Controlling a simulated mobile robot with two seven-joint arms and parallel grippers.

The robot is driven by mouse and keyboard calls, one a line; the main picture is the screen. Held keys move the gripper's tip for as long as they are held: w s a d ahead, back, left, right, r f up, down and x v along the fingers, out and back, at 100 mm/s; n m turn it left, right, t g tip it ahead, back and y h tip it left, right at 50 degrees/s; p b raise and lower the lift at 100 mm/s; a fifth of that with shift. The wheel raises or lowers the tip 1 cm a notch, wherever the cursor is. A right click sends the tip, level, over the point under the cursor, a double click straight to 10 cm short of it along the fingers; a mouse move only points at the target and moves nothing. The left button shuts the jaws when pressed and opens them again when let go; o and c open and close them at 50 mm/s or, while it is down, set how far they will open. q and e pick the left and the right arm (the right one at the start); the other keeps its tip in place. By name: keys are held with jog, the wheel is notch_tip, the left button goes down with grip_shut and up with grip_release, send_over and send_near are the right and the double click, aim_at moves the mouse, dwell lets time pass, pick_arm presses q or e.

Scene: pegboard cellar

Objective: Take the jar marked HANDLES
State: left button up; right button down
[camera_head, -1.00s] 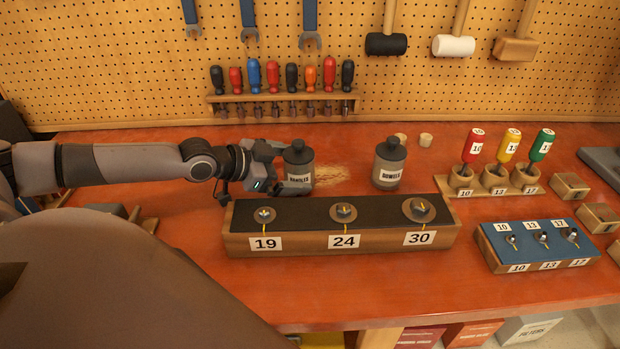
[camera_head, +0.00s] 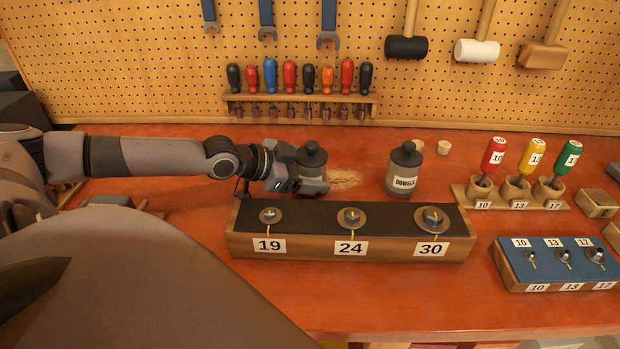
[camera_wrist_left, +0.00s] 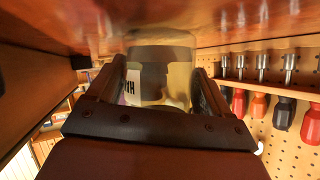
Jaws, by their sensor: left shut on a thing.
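The dark grey jar with a knobbed lid (camera_head: 312,157) stands on the bench behind the bolt block. My left gripper (camera_head: 312,184) is shut on it from the left, with a finger across the front that hides its label in the head view. In the left wrist view the jar (camera_wrist_left: 160,72) is between the two fingers, upside down in the picture, with part of a white label showing the letters "HA". A similar jar marked DOWELS (camera_head: 404,170) stands to the right, apart from the gripper. My right gripper is not in view.
A wooden block with bolts (camera_head: 350,249) marked 19, 24 and 30 lies close in front of the gripper. A screwdriver rack (camera_head: 300,99) hangs on the pegboard behind. A blue-topped block (camera_head: 556,262) is at right. The front of the bench is clear.

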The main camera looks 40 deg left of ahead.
pick_arm(q)
jog(key=shift+r, duration=0.15)
jog(key=shift+r, duration=0.25)
grip_shut()
notch_tip(320, 180, up, 19)
jog(key=p, duration=0.2)
jog(key=shift+r, duration=0.2)
jog(key=o, duration=1)
grip_release()
jog(key=c, duration=1.3)
